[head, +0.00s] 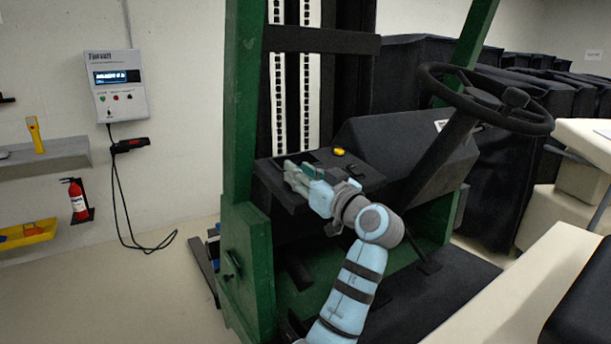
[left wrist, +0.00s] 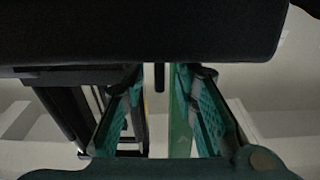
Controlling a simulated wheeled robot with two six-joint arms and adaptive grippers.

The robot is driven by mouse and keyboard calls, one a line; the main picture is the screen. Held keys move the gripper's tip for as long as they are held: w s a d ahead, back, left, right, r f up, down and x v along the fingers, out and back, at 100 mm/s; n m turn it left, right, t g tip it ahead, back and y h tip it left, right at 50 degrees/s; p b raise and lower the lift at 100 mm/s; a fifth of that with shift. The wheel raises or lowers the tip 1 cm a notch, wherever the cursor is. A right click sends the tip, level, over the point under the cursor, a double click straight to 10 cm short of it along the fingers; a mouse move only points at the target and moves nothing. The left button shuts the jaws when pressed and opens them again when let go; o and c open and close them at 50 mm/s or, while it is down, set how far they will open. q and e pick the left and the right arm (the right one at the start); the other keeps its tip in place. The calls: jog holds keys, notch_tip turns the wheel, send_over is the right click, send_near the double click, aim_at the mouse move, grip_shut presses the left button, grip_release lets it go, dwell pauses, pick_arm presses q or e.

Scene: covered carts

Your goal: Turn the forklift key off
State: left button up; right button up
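The forklift's dark dash panel (head: 360,172) carries a yellow knob (head: 338,152) and sits left of the steering wheel (head: 485,97). My left gripper (head: 300,172) is at the left part of this panel. In the left wrist view my left gripper (left wrist: 160,80) is open, its two green fingers apart. A short dark peg (left wrist: 159,77) shows between the fingertips, against the dark panel edge (left wrist: 150,35), touching neither finger. It may be the key, but I cannot tell for sure. In the head view the key is not visible, likely hidden by the gripper. My right gripper is not in view.
Green forklift posts (head: 242,100) stand left of the panel. A cream seat block (head: 530,285) is at the right. A charger box (head: 117,85), shelf (head: 45,160) and fire extinguisher (head: 77,199) are on the left wall. Dark covered carts (head: 415,75) stand behind.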

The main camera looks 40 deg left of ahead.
pick_arm(q)
jog(key=v, duration=1.2)
